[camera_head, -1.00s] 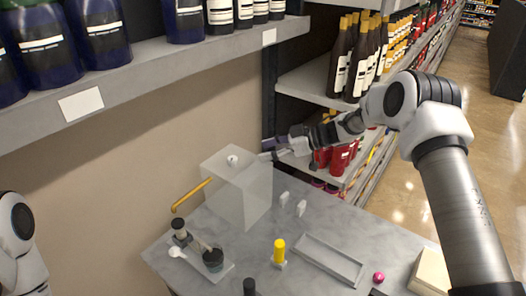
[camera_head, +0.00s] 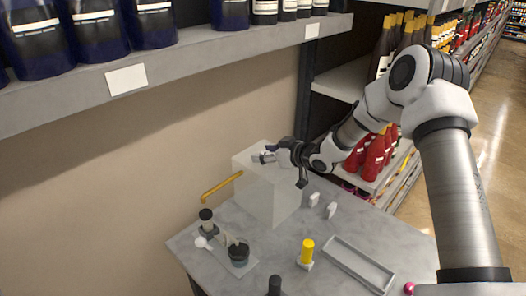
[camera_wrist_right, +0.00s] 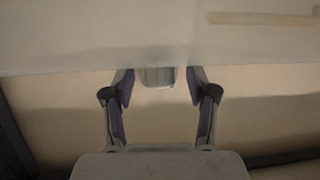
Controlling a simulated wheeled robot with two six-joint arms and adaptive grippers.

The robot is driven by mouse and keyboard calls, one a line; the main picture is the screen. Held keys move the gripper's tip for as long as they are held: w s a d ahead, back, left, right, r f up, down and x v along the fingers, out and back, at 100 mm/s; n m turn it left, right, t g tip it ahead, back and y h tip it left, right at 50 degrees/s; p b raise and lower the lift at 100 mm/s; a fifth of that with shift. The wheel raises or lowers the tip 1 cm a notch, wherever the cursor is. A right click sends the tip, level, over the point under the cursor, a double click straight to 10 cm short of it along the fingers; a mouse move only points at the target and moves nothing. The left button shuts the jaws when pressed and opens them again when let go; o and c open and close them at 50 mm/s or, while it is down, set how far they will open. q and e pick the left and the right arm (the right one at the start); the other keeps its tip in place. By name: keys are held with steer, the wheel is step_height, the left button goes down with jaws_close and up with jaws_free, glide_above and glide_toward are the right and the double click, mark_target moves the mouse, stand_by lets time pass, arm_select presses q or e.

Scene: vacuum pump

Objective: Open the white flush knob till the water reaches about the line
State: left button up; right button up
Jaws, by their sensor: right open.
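A pale translucent box-shaped tank (camera_head: 262,190) stands at the back of the grey table, with a yellow spout on its left side. My right gripper (camera_head: 264,157) is at the tank's top, coming in from the right. In the right wrist view, the right gripper (camera_wrist_right: 158,76) has its two fingers spread apart. A small pale knob (camera_wrist_right: 157,77) shows between the fingertips, and I cannot tell whether they touch it. In the head view the gripper largely covers the knob. I cannot make out the water level or a line. My left gripper is out of view.
A yellow-topped piece (camera_head: 307,252), a grey tray (camera_head: 358,264) and two small white pieces stand on the table (camera_head: 205,262). A small board with a dark cup (camera_head: 238,252) is at front left. A bottle shelf (camera_head: 150,75) overhangs the back; red bottles stand at right.

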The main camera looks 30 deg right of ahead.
steer(key=shift+d, duration=0.1)
steer(key=shift+c, duration=0.3)
steer(key=c, duration=0.5)
jaws_close()
steer(key=shift+r+n+y+p, duration=0.25)
steer(key=shift+n+y+p, duration=0.2)
steer(key=shift+p, duration=0.25)
steer(key=shift+f+n+g+y, duration=0.2)
steer(key=shift+n+g+y, duration=0.05)
steer(key=shift+g+y, duration=0.1)
steer(key=o, duration=0.6)
jaws_free()
steer(key=shift+c, duration=0.2)
